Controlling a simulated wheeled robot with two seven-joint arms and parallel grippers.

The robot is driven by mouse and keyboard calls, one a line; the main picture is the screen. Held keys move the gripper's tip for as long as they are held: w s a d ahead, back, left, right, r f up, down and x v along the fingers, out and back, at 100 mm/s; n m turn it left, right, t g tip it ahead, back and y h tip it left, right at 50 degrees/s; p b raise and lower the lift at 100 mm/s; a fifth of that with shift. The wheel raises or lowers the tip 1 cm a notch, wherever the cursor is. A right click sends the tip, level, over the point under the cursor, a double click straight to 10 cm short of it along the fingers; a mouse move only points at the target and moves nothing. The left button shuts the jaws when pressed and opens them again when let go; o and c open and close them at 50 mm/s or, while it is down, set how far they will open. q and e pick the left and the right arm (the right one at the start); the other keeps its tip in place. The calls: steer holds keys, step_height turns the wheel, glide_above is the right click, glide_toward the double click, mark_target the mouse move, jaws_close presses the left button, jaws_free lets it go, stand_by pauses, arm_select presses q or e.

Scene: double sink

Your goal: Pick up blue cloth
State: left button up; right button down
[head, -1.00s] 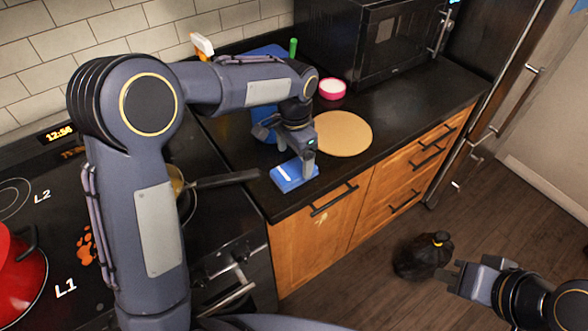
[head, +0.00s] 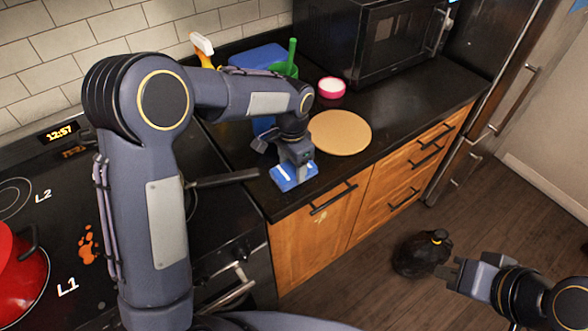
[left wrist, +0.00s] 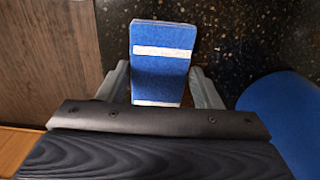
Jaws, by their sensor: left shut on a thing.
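The blue cloth (head: 291,177), with white stripes, is at the front edge of the black counter, beside the stove. In the left wrist view the blue cloth (left wrist: 162,65) is between the two fingers of my left gripper (left wrist: 163,88). My left gripper (head: 297,165) is over the cloth in the head view and shut on it. I cannot tell whether the cloth is clear of the counter. My right gripper (head: 454,275) is at the lower right, over the floor and away from the counter; its fingers are too small to judge.
A round board (head: 340,132), a pink-rimmed bowl (head: 332,87), a green item (head: 288,68) and a microwave (head: 378,40) stand on the counter. A pan handle (head: 225,178) reaches toward the cloth. A red pot (head: 20,268) is on the stove. A black bag (head: 422,254) lies on the floor.

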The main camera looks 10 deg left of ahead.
arm_select(q)
steer(key=shift+r, duration=0.6)
steer(key=s+r+b, duration=0.3)
steer(key=s+r, duration=0.8)
steer(key=s, duration=0.3)
steer(key=shift+d+r, duration=0.35)
steer(key=shift+r, duration=0.05)
